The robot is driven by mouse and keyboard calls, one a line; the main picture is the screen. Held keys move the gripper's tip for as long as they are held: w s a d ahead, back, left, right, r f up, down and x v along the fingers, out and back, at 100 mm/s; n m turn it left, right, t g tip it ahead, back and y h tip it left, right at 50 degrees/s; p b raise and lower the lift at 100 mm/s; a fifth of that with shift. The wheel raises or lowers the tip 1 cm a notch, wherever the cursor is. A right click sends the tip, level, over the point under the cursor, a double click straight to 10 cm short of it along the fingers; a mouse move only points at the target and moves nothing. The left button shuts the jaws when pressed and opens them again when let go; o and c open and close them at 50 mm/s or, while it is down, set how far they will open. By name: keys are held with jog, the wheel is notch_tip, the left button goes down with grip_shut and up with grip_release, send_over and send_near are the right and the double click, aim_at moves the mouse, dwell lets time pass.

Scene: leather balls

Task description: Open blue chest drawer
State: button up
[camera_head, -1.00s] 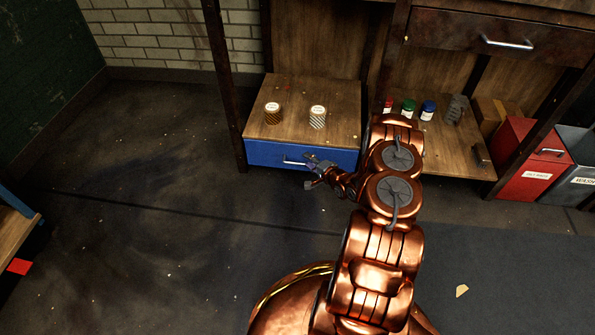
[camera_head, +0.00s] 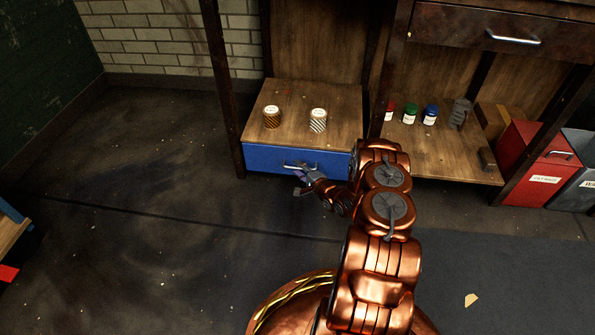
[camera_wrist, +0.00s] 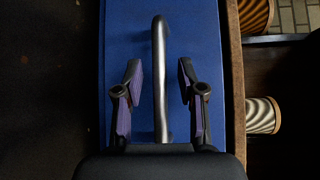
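The blue drawer (camera_head: 265,158) sits at the front of the low wooden chest and looks closed. Its metal bar handle (camera_head: 300,165) is near the middle of its front. My gripper (camera_head: 299,181) is at the handle in the head view. In the wrist view the blue drawer front (camera_wrist: 205,40) fills the middle, and the handle (camera_wrist: 159,70) runs between the two fingers of my gripper (camera_wrist: 159,82). The fingers are apart, one on each side of the handle, with a gap on both sides. They do not visibly touch it.
Two striped jars, one gold (camera_head: 271,117) and one silver (camera_head: 318,120), stand on the chest top (camera_head: 295,97). A dark post (camera_head: 224,90) rises at the chest's left. Small bottles (camera_head: 410,113) and a red bin (camera_head: 540,165) are to the right.

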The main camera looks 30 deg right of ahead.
jog(key=shift+w+a+f, duration=0.1)
jog(key=shift+w, duration=0.3)
grip_shut()
dwell(0.5)
